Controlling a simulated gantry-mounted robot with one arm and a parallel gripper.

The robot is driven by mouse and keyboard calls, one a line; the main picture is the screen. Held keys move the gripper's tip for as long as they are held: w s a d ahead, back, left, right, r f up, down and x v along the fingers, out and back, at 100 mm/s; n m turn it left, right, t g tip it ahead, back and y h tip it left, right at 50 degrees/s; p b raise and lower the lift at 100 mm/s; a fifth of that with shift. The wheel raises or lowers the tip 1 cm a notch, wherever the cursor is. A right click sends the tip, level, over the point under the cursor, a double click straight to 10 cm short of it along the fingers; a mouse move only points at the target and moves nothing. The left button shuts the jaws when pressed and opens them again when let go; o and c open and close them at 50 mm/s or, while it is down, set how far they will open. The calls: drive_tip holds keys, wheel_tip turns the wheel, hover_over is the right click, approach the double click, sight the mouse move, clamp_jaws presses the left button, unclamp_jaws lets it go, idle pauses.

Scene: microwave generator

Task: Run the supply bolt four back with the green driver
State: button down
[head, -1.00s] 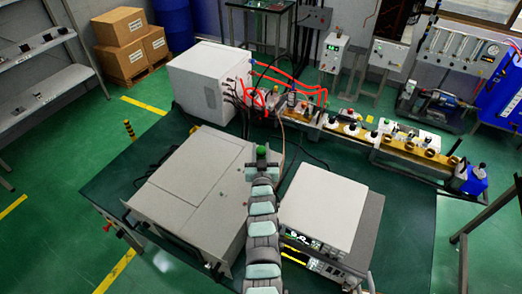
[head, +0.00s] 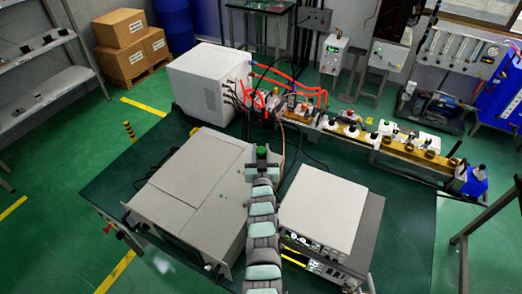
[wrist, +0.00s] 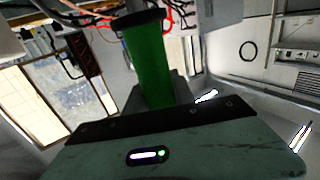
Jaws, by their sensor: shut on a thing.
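The green driver shows in the head view as a small green top (head: 262,152) at the far end of my arm. In the wrist view its green handle (wrist: 147,62) stands up with a black cap. My gripper (head: 264,164) is shut on the driver, over the right side of the large grey supply cabinet (head: 190,190). The driver's tip and any bolt under it are hidden by my gripper and arm, so I cannot tell whether they touch. I cannot tell which bolt is the fourth.
A light-topped instrument stack (head: 322,208) stands close right of my arm. A white box (head: 208,85) with red hoses and dark cables sits behind. A brass waveguide line (head: 395,150) runs to the right. Bare green tabletop (head: 120,170) lies left of the cabinet.

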drive_tip(key=shift+f, duration=0.2)
wheel_tip(320, 180, up, 9)
drive_tip(key=p, duration=0.6)
drive_tip(key=shift+r+p, duration=0.2)
drive_tip(key=shift+p, duration=0.1)
idle(0.3)
drive_tip(key=shift+s, duration=0.1)
